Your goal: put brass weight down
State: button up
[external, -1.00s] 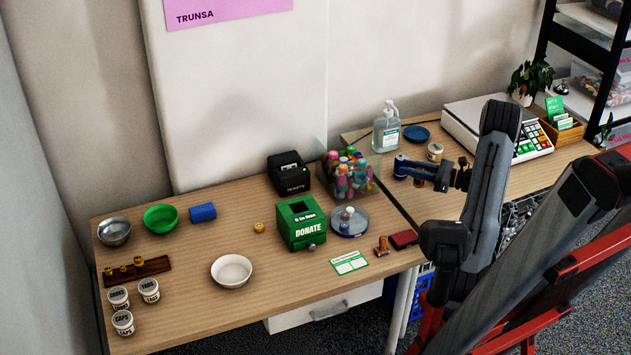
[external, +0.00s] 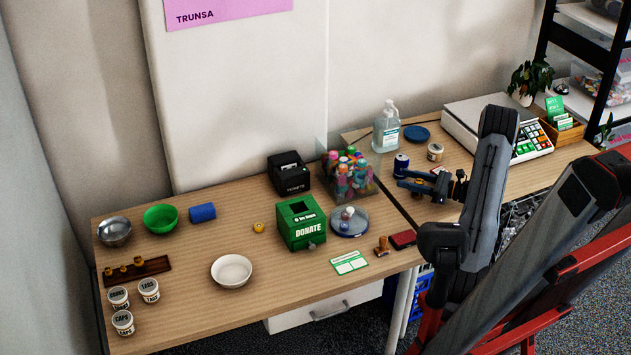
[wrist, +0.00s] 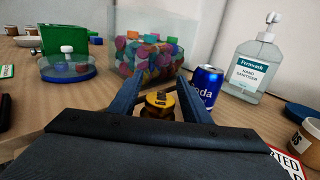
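The brass weight (wrist: 160,104) stands between the two fingers of my gripper (wrist: 161,82) in the wrist view. It has a gold top and a darker body. A narrow gap shows between it and each finger, so my gripper looks open around it. In the external view, my gripper (external: 414,181) is low over the right-hand table, with its blue fingers spread. The weight there is mostly hidden behind the near finger. The wrist view shows it low at the tabletop, but its base is hidden.
A blue soda can (wrist: 207,86) stands close by my right finger, with a sanitizer bottle (wrist: 244,68) behind it. A clear bin of colourful caps (wrist: 143,58) is ahead. A white jar (external: 435,152) stands nearby. The green donation box (external: 301,230) is on the left table.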

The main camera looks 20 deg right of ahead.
dwell(0.3)
jog(key=shift+s+d+r, duration=0.1)
jog(key=shift+r, duration=0.1)
jog(key=v, duration=1.1)
jog(key=shift+s+d, duration=0.25)
